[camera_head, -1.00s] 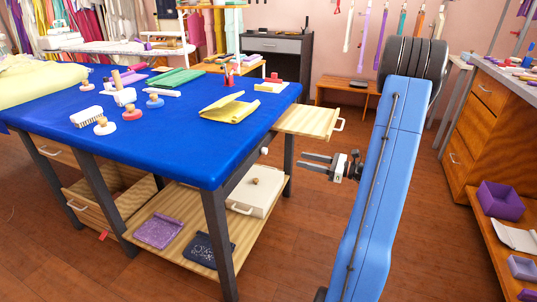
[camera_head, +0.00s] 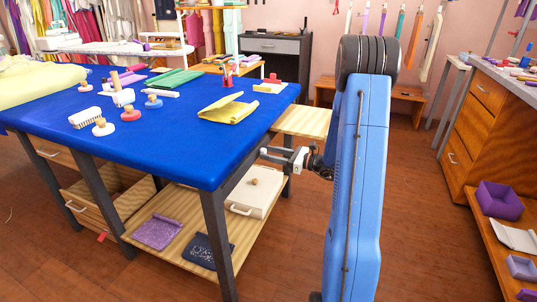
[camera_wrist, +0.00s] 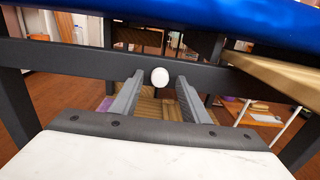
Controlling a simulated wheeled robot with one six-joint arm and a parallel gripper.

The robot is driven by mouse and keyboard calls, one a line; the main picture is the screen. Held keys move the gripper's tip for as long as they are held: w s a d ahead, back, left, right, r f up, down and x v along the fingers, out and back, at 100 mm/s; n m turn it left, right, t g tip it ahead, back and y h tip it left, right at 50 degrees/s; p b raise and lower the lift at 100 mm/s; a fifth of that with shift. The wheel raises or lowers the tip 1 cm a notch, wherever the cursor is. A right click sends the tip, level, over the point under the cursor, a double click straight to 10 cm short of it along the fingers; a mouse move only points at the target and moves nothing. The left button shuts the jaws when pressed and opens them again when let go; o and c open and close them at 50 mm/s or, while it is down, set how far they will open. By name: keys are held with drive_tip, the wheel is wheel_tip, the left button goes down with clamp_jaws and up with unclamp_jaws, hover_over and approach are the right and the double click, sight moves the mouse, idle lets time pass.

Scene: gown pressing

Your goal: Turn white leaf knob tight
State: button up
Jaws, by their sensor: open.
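The white leaf knob (camera_wrist: 159,77) is a small round ball on the dark rail under the blue-topped table. In the wrist view it sits ahead of my fingertips, about midway between them. My gripper (camera_head: 272,155) is open, its two grey fingers pointing at the rail, with the knob not clasped. A small gap seems to remain, though the exact distance is hard to tell. In the head view my fingers largely cover the knob. The pale wooden leaf (camera_head: 303,121) sticks out from the table's right side, partly hidden by my arm.
The blue tabletop (camera_head: 200,150) overhangs the rail above my gripper. A dark table leg (camera_head: 217,240) stands left of it. A white lidded box (camera_head: 256,192) lies on the lower shelf. Open floor (camera_head: 430,220) is to the right, before a wooden cabinet (camera_head: 474,135).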

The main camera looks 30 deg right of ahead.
drive_tip(key=shift+w+a, duration=0.3)
drive_tip(key=shift+w, duration=0.05)
clamp_jaws()
drive_tip(key=c, duration=1.1)
unclamp_jaws()
drive_tip(key=shift+o, duration=0.2)
drive_tip(key=shift+m, duration=6.9)
